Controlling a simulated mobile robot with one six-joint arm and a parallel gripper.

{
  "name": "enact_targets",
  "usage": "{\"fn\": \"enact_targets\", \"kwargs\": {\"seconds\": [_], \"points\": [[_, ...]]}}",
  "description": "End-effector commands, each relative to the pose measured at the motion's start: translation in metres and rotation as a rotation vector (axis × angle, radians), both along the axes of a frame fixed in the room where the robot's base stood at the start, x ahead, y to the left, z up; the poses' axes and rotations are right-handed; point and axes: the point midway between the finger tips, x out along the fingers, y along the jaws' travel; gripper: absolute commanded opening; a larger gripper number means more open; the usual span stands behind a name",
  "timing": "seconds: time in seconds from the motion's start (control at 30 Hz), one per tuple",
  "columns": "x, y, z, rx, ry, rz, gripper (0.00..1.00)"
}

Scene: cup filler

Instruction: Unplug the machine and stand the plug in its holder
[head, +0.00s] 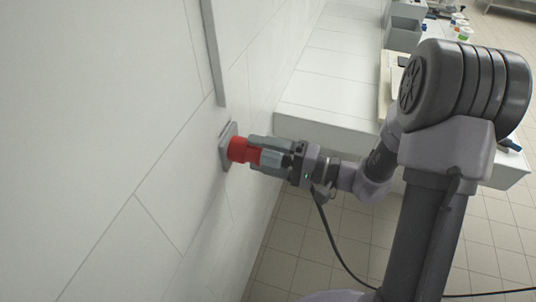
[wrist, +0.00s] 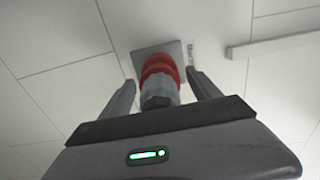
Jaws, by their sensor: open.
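The plug, with a grey faceted body (wrist: 160,92) and red collar (head: 243,150), sits at a grey wall plate (head: 225,147) on the white wall. In the wrist view the red collar (wrist: 158,66) meets the square plate (wrist: 172,47). I cannot tell where plug ends and socket begins. My gripper (head: 256,151) is open, its fingers reaching along both sides of the plug. In the wrist view the open gripper (wrist: 160,78) shows gaps between each finger and the plug body. I cannot make out the plug holder.
A black cable (head: 335,248) hangs below my gripper to the tiled floor; its upper end is hidden. A white counter (head: 325,125) stands beyond my arm, with containers (head: 403,35) at its far end. A grey rail (head: 213,50) runs along the wall near the plate.

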Motion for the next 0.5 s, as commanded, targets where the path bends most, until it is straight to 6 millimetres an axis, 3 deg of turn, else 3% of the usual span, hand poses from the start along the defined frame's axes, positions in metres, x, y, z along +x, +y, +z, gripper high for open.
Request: {"fn": "enact_targets", "kwargs": {"seconds": [0.4, 0.43, 0.5], "points": [[-0.0001, 0.0000, -0.0003, 0.000, 0.000, 0.000, 0.72], [-0.0001, 0.0000, -0.0003, 0.000, 0.000, 0.000, 0.70], [-0.0001, 0.0000, -0.0003, 0.000, 0.000, 0.000, 0.56]]}}
